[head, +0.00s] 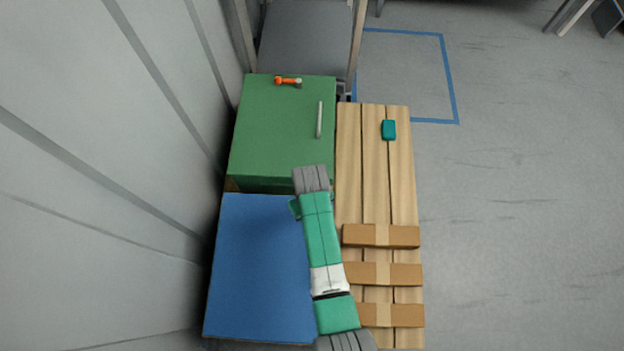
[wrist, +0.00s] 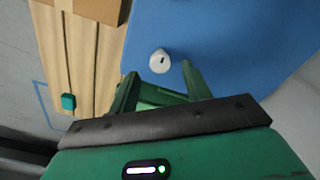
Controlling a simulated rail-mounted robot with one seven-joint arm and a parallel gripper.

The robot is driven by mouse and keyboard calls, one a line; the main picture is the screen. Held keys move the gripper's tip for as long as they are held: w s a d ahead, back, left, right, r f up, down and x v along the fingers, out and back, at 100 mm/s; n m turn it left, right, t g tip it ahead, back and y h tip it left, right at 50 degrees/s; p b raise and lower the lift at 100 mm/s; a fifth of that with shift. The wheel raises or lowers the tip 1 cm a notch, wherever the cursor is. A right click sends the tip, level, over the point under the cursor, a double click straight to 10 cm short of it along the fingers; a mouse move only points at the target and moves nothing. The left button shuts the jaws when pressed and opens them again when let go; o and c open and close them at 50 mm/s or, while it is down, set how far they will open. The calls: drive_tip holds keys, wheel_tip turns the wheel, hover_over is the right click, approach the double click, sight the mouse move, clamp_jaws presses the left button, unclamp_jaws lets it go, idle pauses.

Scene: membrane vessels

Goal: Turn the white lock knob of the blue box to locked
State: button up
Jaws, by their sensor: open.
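The blue box (head: 260,265) stands at the lower left in the head view, against the wall. Its blue face (wrist: 235,45) fills the upper right of the wrist view. The white lock knob (wrist: 158,62) is round with a small dark mark and sits on that face near its left edge. My gripper (wrist: 160,71) is open, with one finger to the left and one to the right of the knob in the picture. I cannot tell whether either finger touches it. In the head view my arm hides the gripper and the knob.
A green box (head: 275,130) with an orange-handled tool (head: 288,81) and a pale rod (head: 319,120) on it stands behind the blue box. Wooden planks (head: 375,190) with several cardboard boxes (head: 381,236) and a teal block (head: 389,130) lie to the right. Floor farther right is clear.

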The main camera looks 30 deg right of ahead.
wheel_tip(320, 180, down, 4)
drive_tip(key=shift+r+b, duration=0.2)
drive_tip(key=shift+b, duration=0.4)
drive_tip(key=c, duration=1)
